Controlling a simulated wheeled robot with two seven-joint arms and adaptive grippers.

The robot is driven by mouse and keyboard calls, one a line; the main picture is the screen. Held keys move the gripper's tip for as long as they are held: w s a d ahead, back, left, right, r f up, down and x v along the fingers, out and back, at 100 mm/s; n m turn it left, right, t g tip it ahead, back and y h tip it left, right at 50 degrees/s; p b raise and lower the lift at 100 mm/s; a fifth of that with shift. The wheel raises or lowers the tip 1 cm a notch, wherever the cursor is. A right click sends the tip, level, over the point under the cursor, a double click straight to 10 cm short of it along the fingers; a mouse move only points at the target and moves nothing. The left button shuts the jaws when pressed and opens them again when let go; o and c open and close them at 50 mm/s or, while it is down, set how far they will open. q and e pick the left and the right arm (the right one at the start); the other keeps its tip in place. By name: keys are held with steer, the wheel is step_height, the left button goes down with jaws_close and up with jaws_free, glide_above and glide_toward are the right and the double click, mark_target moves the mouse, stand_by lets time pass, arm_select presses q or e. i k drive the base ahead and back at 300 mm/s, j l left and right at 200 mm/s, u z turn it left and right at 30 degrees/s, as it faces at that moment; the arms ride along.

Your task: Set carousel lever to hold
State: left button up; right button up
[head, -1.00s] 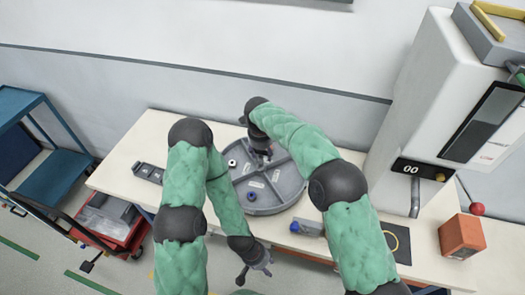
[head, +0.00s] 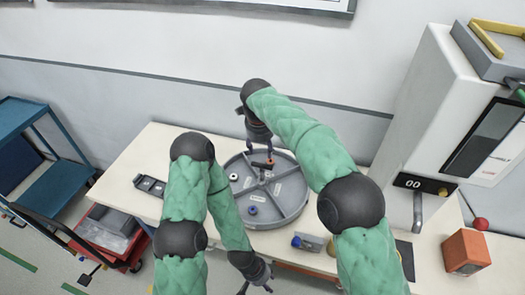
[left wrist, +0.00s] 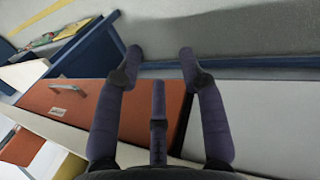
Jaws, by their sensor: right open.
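The carousel (head: 292,212) is a round grey tray with raised dividers on the bench. A blue-knobbed grey block (head: 308,243) sits at its front right; I cannot tell for sure that it is the lever. My right gripper (head: 261,153) is open above the back of the carousel, near a small orange piece (head: 263,163) there. A white ring (head: 233,177) and a blue ring (head: 252,210) lie in the carousel. My left gripper (head: 258,289) is low in front of the bench, its fingers apart and empty in the left wrist view (left wrist: 160,52).
A white machine (head: 420,130) with a "00" display stands at the right, beside an orange box (head: 465,251). A dark tray (head: 150,185) lies on the bench at the left. A blue cart (head: 50,190) and red bin (head: 105,240) stand left of the bench.

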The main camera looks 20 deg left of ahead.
mark_target(297, 241)
steer(key=k, duration=1)
